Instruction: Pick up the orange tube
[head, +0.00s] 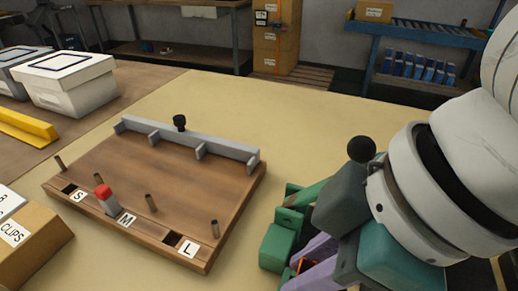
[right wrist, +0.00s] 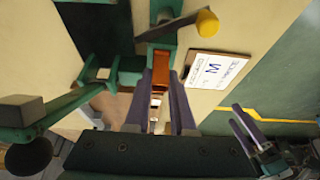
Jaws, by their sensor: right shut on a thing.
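The orange tube (right wrist: 165,70) shows between the two purple fingers of my right gripper (right wrist: 166,92) in the right wrist view. The fingers are shut on it, and it sits at a green holder (right wrist: 160,35). I cannot tell whether the tube is clear of the holder. In the head view my right gripper (head: 308,266) is low at the bottom edge, beside the green blocks, with a bit of orange (head: 305,266) between its fingers. The tube's lower part is hidden. My left gripper is not seen in the head view.
A wooden board (head: 155,195) marked S, M and L lies left of the gripper, with pegs and a red-topped piece (head: 106,200). The tabletop behind the board is clear.

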